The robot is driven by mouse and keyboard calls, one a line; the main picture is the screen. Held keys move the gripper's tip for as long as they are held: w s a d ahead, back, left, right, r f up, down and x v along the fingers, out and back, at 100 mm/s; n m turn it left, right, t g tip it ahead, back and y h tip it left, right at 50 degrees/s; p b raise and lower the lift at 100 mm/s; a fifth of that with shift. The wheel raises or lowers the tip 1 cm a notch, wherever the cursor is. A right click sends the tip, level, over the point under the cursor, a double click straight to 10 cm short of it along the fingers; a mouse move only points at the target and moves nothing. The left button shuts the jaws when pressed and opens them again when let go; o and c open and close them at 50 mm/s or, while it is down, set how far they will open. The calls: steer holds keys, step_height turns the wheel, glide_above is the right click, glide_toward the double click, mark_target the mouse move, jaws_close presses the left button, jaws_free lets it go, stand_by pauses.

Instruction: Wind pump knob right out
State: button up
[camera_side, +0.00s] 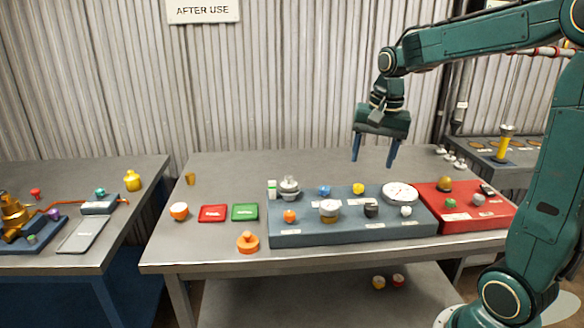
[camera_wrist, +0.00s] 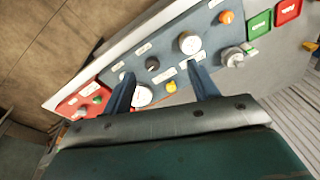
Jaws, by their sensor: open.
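My gripper (camera_side: 373,165) hangs open and empty above the back of the blue-grey panel (camera_side: 345,235). Its two fingers also show apart in the wrist view (camera_wrist: 160,69). I cannot read which knob is the pump knob. The panel carries an orange knob (camera_side: 290,215), a blue knob (camera_side: 325,190), a yellow knob (camera_side: 359,188), a large pale-topped knob (camera_side: 330,208), a black knob (camera_side: 371,209) and a white knob (camera_side: 406,211). A round white gauge (camera_side: 400,193) and a silver fitting (camera_side: 289,187) stand at its back. The gripper touches none of them.
A red panel (camera_side: 460,226) with several small knobs adjoins on the right. Red (camera_side: 213,213) and green (camera_side: 245,212) plates lie left of the blue-grey panel. Orange-topped pieces stand nearby. The grey table (camera_side: 210,255) has free room at its left and back.

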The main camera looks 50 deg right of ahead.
mark_target(371, 206)
steer(key=w+d+f+m+g, duration=0.1)
steer(key=w+d+f+m, duration=0.2)
steer(key=d, duration=0.7)
step_height(371, 206, down, 2)
steer(key=m, duration=0.2)
steer(key=shift+d+f+m+g+y, duration=0.15)
steer(key=shift+f+m+g+y, duration=0.15)
steer(key=shift+m+y, duration=0.1)
steer(key=shift+f, duration=0.1)
step_height(371, 206, down, 14)
steer(key=shift+s+r, duration=0.1)
steer(key=shift+r, duration=0.15)
steer(key=c, duration=1)
